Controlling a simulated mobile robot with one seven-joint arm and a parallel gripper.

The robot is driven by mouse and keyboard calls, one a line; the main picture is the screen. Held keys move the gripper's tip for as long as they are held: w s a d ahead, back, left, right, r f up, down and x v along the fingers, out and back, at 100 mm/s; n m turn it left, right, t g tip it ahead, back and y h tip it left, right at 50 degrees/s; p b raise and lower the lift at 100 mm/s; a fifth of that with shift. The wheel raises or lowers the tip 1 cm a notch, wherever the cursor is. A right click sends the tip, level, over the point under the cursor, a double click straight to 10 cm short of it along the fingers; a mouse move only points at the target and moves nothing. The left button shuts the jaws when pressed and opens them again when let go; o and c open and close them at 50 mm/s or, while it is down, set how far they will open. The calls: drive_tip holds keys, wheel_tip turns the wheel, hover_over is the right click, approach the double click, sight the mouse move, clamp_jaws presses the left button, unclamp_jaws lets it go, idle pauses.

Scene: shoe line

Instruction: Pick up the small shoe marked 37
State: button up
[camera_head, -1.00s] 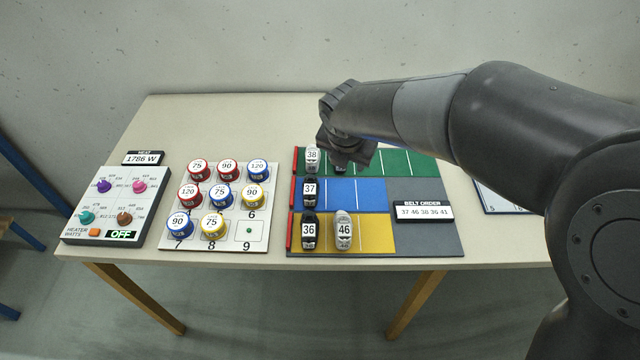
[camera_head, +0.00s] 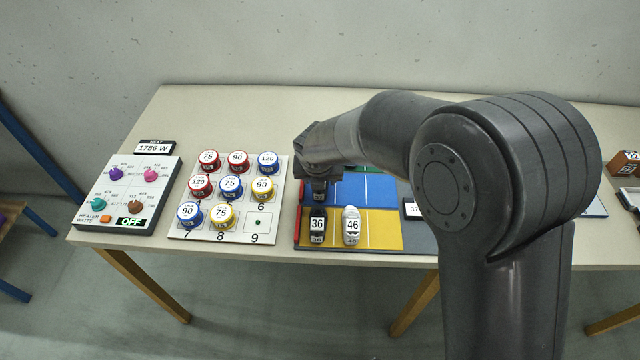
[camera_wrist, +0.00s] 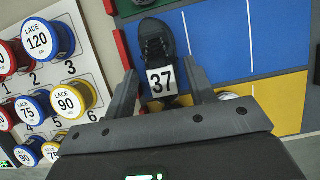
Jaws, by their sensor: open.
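The small shoe marked 37 (camera_wrist: 158,52) is dark with a white number label. It lies on the blue lane (camera_wrist: 225,40) at its left end, beside the red strip (camera_wrist: 125,48). In the wrist view its labelled end lies between the fingertips of my gripper (camera_wrist: 163,80), which are apart on either side of it. I cannot tell how high the fingers are above the lane. In the head view my gripper (camera_head: 318,172) is over the shoe and hides most of it.
A dark shoe marked 36 (camera_head: 317,226) and a pale shoe marked 46 (camera_head: 351,226) stand on the yellow lane (camera_head: 384,230). The board of lace spools (camera_head: 186,234) is close on the left. My arm hides much of the green lane and the belt order sign.

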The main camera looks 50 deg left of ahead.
drive_tip(key=shift+x, duration=1.25)
drive_tip(key=shift+c, duration=0.4)
drive_tip(key=c, duration=0.7)
